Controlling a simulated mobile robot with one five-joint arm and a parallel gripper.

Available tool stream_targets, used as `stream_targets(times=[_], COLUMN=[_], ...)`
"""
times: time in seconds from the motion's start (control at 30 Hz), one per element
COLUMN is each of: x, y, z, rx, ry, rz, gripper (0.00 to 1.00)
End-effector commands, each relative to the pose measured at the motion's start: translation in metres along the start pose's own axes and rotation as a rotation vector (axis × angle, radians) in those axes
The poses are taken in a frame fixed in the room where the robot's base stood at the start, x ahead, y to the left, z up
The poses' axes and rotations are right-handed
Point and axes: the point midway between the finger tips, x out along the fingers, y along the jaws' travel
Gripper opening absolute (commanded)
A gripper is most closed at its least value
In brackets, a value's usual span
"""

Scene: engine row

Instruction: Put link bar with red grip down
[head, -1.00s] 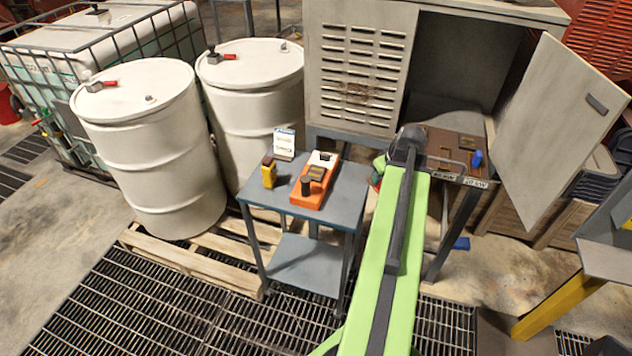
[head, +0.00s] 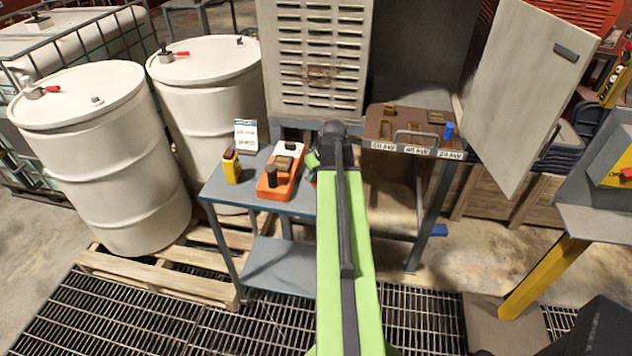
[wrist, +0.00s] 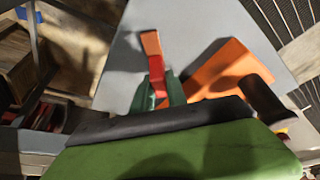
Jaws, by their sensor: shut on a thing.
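My gripper (wrist: 160,95) has green fingers shut on the red grip (wrist: 156,74) of the link bar, whose copper-coloured end (wrist: 150,43) sticks out beyond the fingers. The bar appears over the grey cart top in the wrist view; I cannot tell whether it touches. In the head view my gripper (head: 311,164) is at the cart's right side, mostly hidden behind my green arm. The blue-grey cart (head: 216,190) carries an orange device (head: 270,190), which also shows beside the gripper in the wrist view (wrist: 232,70).
A yellow meter (head: 231,167) and a white sign (head: 246,135) stand on the cart. Right of my arm, a brown shelf (head: 375,128) with labelled slots sits below the open cabinet (head: 320,60). White drums (head: 95,170) stand on a pallet at left. A yellow-legged stand (head: 545,277) is at right.

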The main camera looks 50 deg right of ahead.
Motion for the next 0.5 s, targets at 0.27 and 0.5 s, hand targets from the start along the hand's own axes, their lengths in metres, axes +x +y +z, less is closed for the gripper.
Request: stream_targets(times=[0.27,0.5], x=[0.0025,0.0040], y=[-0.0004,-0.0006], z=[0.0009,0.0015], rx=[-0.001,-0.001], ry=[0.000,0.000], rz=[0.000,-0.001], gripper=[0.00,0.38])
